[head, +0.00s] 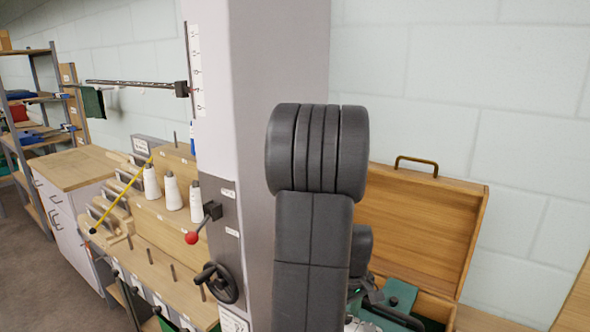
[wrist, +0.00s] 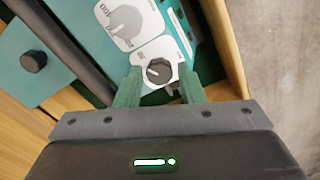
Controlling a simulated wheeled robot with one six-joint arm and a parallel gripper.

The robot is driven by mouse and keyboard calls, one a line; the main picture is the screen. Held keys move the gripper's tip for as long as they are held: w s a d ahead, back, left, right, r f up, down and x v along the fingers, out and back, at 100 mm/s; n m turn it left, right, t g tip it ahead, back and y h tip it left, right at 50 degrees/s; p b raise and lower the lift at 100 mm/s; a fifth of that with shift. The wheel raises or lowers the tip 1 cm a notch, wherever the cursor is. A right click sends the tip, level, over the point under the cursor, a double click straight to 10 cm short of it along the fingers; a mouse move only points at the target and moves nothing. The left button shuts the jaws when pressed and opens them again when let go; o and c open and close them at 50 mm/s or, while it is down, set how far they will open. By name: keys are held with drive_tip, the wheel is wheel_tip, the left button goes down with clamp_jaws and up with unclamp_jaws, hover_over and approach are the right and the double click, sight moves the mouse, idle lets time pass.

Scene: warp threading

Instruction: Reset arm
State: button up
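My gripper (wrist: 159,72) shows in the wrist view with its two green fingers spread apart. Between and beyond them is a white panel with a small dark knob (wrist: 159,71). I see no object clamped by the fingers, though whether they touch the panel is hard to judge. A larger grey dial (wrist: 126,20) sits just above on the same teal device. In the head view my dark arm fills the middle, and the gripper body is low behind it, over the open wooden case (head: 415,225). The fingertips are hidden there.
A grey column with a red-knobbed lever (head: 192,237) and a handwheel (head: 217,283) stands left of my arm. White thread cones (head: 172,193) stand on a wooden rack. The case's raised lid is behind my gripper. Shelves (head: 30,110) stand far left.

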drive_tip(key=shift+n, duration=1.1)
drive_tip(key=shift+r, duration=0.95)
